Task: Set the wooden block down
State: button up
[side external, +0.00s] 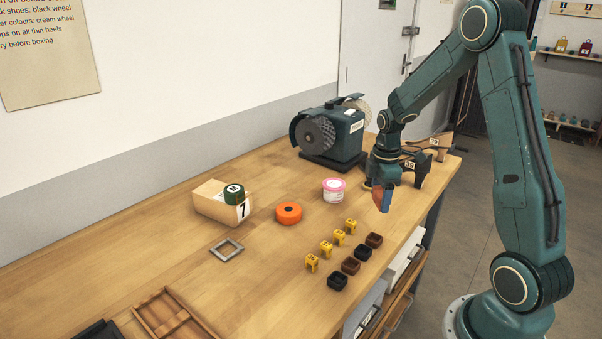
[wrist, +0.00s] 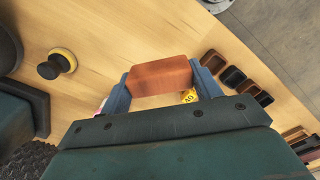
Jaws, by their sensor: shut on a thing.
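The wooden block (wrist: 161,76) is reddish-brown and sits between the two blue fingers of my gripper (wrist: 162,84) in the wrist view. The fingers press on its two ends. In the side external view the block (side external: 377,196) shows partly behind a finger of my gripper (side external: 383,198), which points down near the front edge of the workbench (side external: 290,262). The block appears to be held clear of the bench top, but its exact height is hard to tell.
A grinding machine (side external: 334,137) stands behind. A pink-lidded tub (side external: 333,189), an orange roll (side external: 288,213) and a box marked 7 (side external: 212,203) lie to the left. Yellow numbered tags (side external: 326,248) and small dark trays (side external: 351,265) line the front. Bare wood lies between.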

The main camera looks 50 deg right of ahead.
aim_at(376, 221)
jog(key=shift+f, duration=2.75)
jog(key=shift+f, duration=0.1)
jog(key=o, duration=1)
notch_tip(376, 221, up, 12)
jog(key=shift+r, duration=0.15)
